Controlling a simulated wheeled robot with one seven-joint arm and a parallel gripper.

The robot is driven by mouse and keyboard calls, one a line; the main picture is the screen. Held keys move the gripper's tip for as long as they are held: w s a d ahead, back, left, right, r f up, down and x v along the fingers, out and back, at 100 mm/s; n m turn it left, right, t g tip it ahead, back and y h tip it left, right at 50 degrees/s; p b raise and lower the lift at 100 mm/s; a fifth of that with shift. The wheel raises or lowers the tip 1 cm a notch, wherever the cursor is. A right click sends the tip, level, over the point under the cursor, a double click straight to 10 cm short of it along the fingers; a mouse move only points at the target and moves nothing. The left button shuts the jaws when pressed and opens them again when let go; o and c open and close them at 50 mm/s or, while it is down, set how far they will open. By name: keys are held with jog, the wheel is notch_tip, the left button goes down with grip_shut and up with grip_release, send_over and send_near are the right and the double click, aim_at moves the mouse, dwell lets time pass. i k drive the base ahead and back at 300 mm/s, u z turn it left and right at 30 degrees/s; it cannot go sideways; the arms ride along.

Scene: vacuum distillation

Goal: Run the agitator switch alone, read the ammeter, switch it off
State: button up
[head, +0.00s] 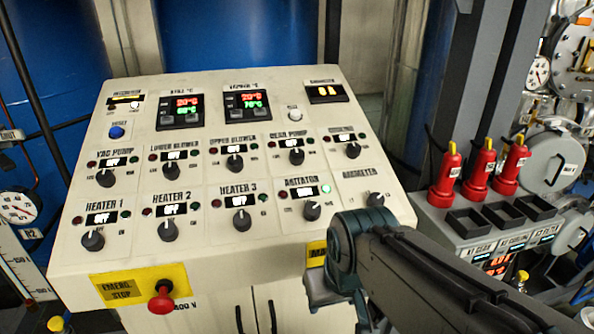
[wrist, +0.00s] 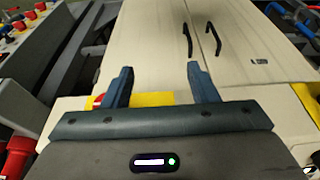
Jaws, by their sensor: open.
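The agitator switch is a dark knob (head: 311,211) in the bottom row of the sloped control panel (head: 75,240). The green lamp (head: 326,189) beside its small display is lit brightly. The display text is too small to read surely. An orange-digit meter (head: 326,93) is at the panel's top right; its digits and label are not clearly legible. A knob (head: 375,199) labelled ammeter is right of the agitator switch. My gripper (wrist: 160,85) is open and empty in the wrist view, over the panel's front side. In the head view it is partly hidden, low by the front edge.
A red emergency stop button (head: 161,300) on a yellow plate sticks out at the panel's front. Heater, blower and pump knobs fill the other positions, several with displays reading OFF. Red bottle-like items (head: 480,172) stand at right. Cabinet door handles (wrist: 213,38) are below the panel.

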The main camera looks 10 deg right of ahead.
aim_at(312, 212)
jog(key=u, duration=1.35)
jog(key=k, duration=0.85)
jog(key=z, duration=1.25)
jog(key=i, duration=0.5)
jog(key=z, duration=0.05)
